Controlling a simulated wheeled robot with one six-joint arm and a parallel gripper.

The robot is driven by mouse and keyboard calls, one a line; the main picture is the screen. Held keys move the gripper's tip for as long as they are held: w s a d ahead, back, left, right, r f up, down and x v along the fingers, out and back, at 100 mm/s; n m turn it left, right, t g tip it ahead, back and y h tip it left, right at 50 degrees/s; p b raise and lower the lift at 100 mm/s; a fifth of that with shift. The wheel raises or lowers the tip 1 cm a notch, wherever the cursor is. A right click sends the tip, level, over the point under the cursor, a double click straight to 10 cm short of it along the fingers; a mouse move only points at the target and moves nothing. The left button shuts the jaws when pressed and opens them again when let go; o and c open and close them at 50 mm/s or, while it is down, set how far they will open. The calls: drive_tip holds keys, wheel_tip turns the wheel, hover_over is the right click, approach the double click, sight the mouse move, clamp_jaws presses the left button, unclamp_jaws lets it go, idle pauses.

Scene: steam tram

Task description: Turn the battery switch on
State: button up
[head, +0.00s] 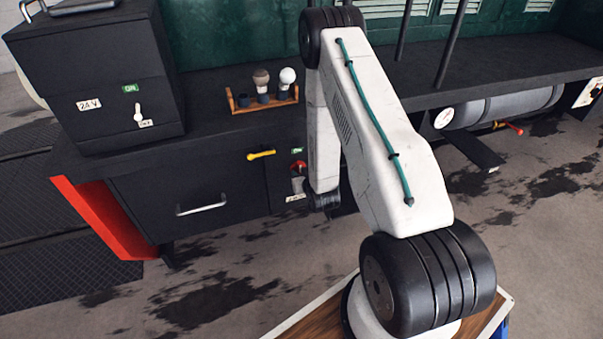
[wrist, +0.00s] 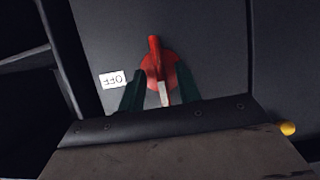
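A red rotary switch (head: 298,166) with a lever sits on the dark cabinet front, between an ON label (head: 297,150) above and an OFF label (head: 295,198) below. In the wrist view the red switch (wrist: 153,66) is close, with its red lever upright in the picture and a pale strip at its lower end. The OFF label appears upside down to its left. My gripper (wrist: 160,82) is open, with a dark green finger on either side of the switch's lower part. Contact cannot be told. My gripper's fingers are not clear in the head view.
A box marked 24V (head: 110,85), with a white lever (head: 138,113) and ON and OFF labels, stands on the counter. A yellow handle (head: 261,154) and a drawer handle (head: 202,206) are left of the red switch. A wooden rack (head: 240,107) holds bulbs above.

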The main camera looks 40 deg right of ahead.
drive_tip(key=v, duration=0.7)
drive_tip(key=shift+f, duration=0.1)
drive_tip(key=shift+f, duration=0.1)
